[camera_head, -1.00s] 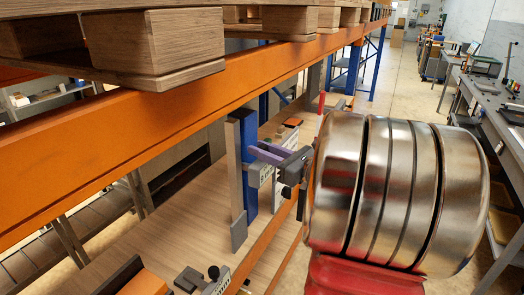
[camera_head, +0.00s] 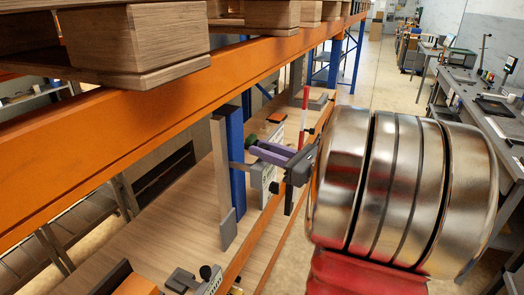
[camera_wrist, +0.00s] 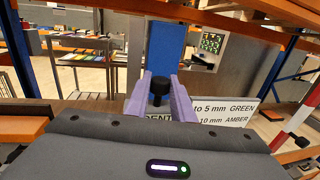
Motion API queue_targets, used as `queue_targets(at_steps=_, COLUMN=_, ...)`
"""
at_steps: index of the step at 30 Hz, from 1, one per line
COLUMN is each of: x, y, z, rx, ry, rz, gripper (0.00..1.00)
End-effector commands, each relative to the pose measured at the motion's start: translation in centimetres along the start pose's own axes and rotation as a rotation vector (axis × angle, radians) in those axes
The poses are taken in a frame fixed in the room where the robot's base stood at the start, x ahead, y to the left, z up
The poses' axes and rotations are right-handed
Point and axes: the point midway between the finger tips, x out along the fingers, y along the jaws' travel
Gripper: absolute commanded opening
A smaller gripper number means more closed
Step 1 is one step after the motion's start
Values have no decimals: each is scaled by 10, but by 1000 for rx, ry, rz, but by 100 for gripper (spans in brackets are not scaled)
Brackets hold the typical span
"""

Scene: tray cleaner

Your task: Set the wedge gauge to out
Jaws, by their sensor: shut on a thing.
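My gripper (camera_wrist: 158,95) has two purple fingers, shut on a black knob (camera_wrist: 158,86) in the wrist view. I take the knob to belong to the wedge gauge, but most of the part below it is hidden by my gripper. In the head view my gripper (camera_head: 273,150) is beside the blue upright (camera_head: 236,155), below the orange beam. A grey arm (camera_head: 238,170) shows near the fingertips by the upright. The gauge's setting cannot be read.
A white card (camera_wrist: 225,112) mentioning GREEN and AMBER stands behind the fingers. A red and white post (camera_head: 304,112) stands beyond my gripper. Another black-knobbed device (camera_head: 206,272) sits on the wooden shelf (camera_head: 135,240) at the front. The orange beam (camera_head: 170,108) runs close above.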

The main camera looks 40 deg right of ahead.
Motion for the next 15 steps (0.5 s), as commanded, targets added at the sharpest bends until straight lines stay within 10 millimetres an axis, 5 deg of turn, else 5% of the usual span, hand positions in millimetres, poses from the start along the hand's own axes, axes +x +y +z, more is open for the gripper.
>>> queue_targets(at_steps=2, x=-2, y=-1, z=-1, rx=2, ry=2, rz=-4, gripper=0)
queue_targets(at_steps=3, x=-2, y=-1, z=-2, rx=2, ry=2, rz=-4, gripper=24)
queue_targets(at_steps=10, x=-1, y=-1, z=-1, rx=1, ry=2, rz=-3, gripper=40)
queue_targets(at_steps=15, x=0, y=0, z=-1, rx=1, ry=1, rz=-2, gripper=40)
